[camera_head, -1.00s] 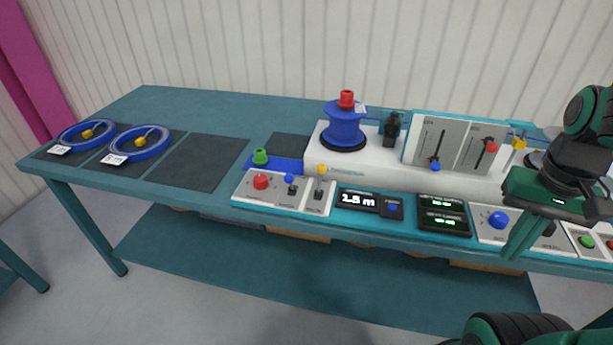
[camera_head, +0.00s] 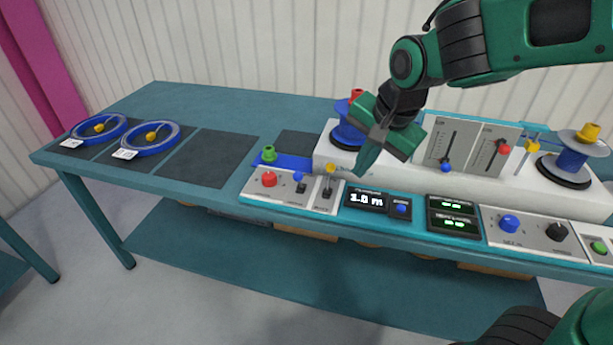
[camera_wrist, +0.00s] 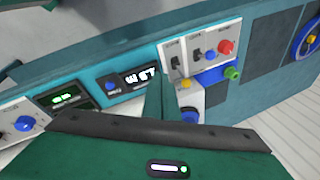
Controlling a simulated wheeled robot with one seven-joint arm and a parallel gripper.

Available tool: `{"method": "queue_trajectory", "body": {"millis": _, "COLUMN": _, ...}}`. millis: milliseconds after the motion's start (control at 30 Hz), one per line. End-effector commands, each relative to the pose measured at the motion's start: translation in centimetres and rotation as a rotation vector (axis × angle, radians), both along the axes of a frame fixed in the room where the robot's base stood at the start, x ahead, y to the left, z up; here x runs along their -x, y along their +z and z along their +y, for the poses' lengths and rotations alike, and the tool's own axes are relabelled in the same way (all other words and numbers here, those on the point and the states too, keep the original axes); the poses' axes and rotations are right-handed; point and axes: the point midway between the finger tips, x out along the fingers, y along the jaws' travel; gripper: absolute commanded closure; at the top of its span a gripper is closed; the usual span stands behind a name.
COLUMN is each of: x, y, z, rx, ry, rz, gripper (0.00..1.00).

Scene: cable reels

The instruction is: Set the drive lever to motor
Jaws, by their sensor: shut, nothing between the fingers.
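A small lever with a yellow knob (camera_head: 331,168) stands upright on the white control panel at the bench's front edge. Left of it is a short blue-knobbed lever (camera_head: 298,176); the labels are too small to read, so I cannot tell which is the drive lever. In the wrist view the yellow knob (camera_wrist: 186,83) and blue knob (camera_wrist: 211,57) show just right of my finger. My gripper (camera_head: 364,164) is shut and empty, pointing down to the right of the yellow knob and apart from it. Its green finger also shows in the wrist view (camera_wrist: 156,98).
A red button (camera_head: 269,179) and green knob (camera_head: 268,154) sit left of the levers. A length display (camera_head: 367,199) lies right of them. The white housing carries a blue reel (camera_head: 345,135), partly hidden by my gripper, and slider levers (camera_head: 446,166). Blue cable coils (camera_head: 149,139) lie left.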

Motion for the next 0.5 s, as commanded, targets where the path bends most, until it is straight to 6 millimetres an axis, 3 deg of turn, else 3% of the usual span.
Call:
{"method": "queue_trajectory", "body": {"millis": 33, "x": -0.3, "y": 0.0, "z": 2.1, "rx": -0.021, "ry": 0.001, "rz": -0.006, "gripper": 1.00}}
{"method": "queue_trajectory", "body": {"millis": 100, "x": -0.5, "y": 0.2, "z": 4.2, "rx": -0.050, "ry": -0.007, "rz": -0.012, "gripper": 1.00}}
{"method": "queue_trajectory", "body": {"millis": 200, "x": -0.6, "y": 0.3, "z": 5.9, "rx": -0.074, "ry": -0.017, "rz": -0.015, "gripper": 1.00}}
{"method": "queue_trajectory", "body": {"millis": 500, "x": -0.7, "y": 0.4, "z": 6.5, "rx": -0.084, "ry": -0.025, "rz": -0.016, "gripper": 1.00}}
